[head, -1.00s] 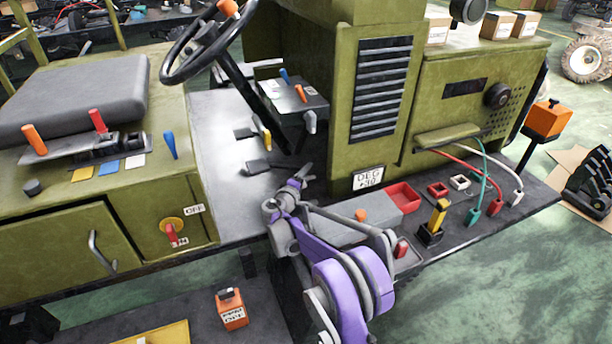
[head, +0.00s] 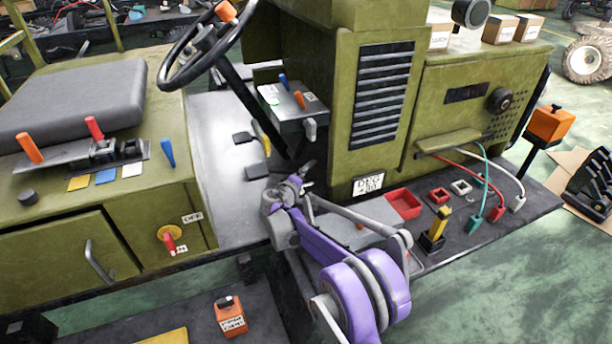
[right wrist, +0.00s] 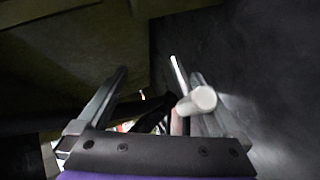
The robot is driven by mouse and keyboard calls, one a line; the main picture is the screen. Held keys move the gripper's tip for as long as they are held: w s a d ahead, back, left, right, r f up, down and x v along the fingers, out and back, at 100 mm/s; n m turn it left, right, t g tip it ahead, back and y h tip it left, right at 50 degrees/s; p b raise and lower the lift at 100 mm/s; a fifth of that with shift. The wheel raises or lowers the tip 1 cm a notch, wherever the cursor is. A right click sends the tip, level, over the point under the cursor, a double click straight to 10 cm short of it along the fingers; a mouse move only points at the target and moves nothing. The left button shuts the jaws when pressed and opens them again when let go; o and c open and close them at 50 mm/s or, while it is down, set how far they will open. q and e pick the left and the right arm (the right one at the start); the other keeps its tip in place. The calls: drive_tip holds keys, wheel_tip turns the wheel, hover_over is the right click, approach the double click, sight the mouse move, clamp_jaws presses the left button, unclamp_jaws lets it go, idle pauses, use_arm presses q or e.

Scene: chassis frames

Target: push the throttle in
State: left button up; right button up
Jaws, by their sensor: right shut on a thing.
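My right gripper (head: 303,172) is at the front of the steering column foot, beside the olive cabinet. In the right wrist view its two fingers (right wrist: 150,85) stand apart. A pale grey rounded knob (right wrist: 198,101) shows against the right finger, and the gripper is shut on it; the contact itself is partly hidden. I cannot tell for sure whether this knob is the throttle. In the head view a grey lever (head: 310,130) hangs on the side of the control box (head: 290,108), above the gripper tips with a gap in the picture. My left gripper is out of view.
The steering wheel (head: 205,45) and its column rise behind the gripper. The olive cabinet (head: 345,150) stands close on its right. The seat box (head: 70,215) is at left.

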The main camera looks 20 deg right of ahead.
drive_tip(key=shift+s+a+r, duration=0.1)
drive_tip(key=shift+s+r, duration=0.05)
drive_tip(key=shift+r, duration=0.3)
drive_tip(key=shift+s+a+r, duration=0.1)
drive_tip(key=shift+s+r, duration=0.05)
drive_tip(key=shift+r, duration=0.25)
drive_tip(key=shift+s+f+v, duration=0.1)
drive_tip(key=shift+f+v, duration=0.05)
drive_tip(key=shift+v, duration=0.95)
drive_tip(key=shift+s+f+v, duration=0.15)
drive_tip(key=shift+v, duration=1)
drive_tip(key=shift+s+f+v, duration=0.1)
drive_tip(key=shift+f+v, duration=0.05)
drive_tip(key=shift+v, duration=0.95)
drive_tip(key=shift+c, duration=0.2)
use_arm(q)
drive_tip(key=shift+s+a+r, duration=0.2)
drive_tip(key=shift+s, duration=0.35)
use_arm(e)
drive_tip(key=shift+s+f+v, duration=0.1)
drive_tip(key=shift+f+v, duration=0.1)
drive_tip(key=shift+v, duration=0.75)
drive_tip(key=shift+s+f+v, duration=0.1)
drive_tip(key=shift+f+v, duration=0.1)
drive_tip(key=shift+v, duration=0.75)
drive_tip(key=shift+f+v, duration=0.2)
drive_tip(key=shift+v, duration=0.75)
